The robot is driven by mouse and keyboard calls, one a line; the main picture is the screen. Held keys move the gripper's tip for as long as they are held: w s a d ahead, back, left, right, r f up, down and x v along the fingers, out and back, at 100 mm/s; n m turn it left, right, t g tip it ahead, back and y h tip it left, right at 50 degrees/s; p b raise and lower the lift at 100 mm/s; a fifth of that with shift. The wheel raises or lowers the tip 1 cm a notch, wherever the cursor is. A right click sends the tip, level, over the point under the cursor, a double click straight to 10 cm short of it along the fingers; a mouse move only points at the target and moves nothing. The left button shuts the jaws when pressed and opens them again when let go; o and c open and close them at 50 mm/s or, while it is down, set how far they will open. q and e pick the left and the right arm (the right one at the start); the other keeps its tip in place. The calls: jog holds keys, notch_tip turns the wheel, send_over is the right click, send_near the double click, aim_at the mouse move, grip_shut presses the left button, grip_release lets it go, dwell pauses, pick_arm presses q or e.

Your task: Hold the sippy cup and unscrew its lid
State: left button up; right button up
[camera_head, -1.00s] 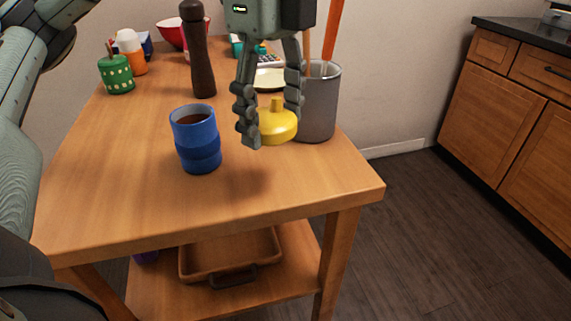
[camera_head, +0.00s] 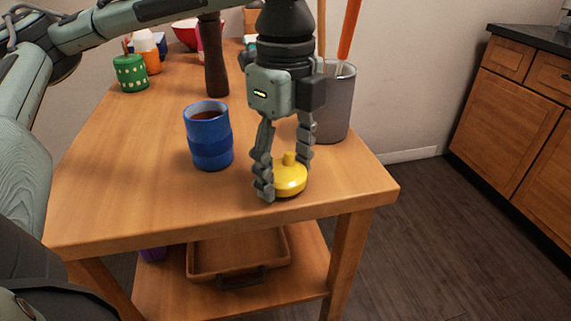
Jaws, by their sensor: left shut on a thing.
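The blue sippy cup (camera_head: 210,136) stands upright on the wooden table, left of my left gripper. Its top is open and a brown inside shows. The yellow lid (camera_head: 291,181), with a small spout on top, is between the fingers of my left gripper (camera_head: 284,177), apart from the cup and to its front right. The gripper points down and is shut on the lid. The lid is at or just above the table top near the front right corner; I cannot tell if it touches. My right gripper is not in view.
A grey utensil holder (camera_head: 338,105) stands behind my left gripper. A dark brown pepper mill (camera_head: 216,62) and a green dotted container (camera_head: 131,73) stand farther back. A brown tray (camera_head: 238,256) lies on the lower shelf. The table's front left is clear.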

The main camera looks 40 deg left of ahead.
aim_at(286, 172)
pick_arm(q)
jog(key=o, duration=1.3)
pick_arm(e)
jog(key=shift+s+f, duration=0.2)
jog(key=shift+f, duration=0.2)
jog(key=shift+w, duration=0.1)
pick_arm(q)
jog(key=shift+r, duration=0.15)
notch_tip(286, 172, up, 3)
notch_tip(286, 172, up, 9)
jog(key=p, duration=0.1)
jog(key=shift+p, duration=0.35)
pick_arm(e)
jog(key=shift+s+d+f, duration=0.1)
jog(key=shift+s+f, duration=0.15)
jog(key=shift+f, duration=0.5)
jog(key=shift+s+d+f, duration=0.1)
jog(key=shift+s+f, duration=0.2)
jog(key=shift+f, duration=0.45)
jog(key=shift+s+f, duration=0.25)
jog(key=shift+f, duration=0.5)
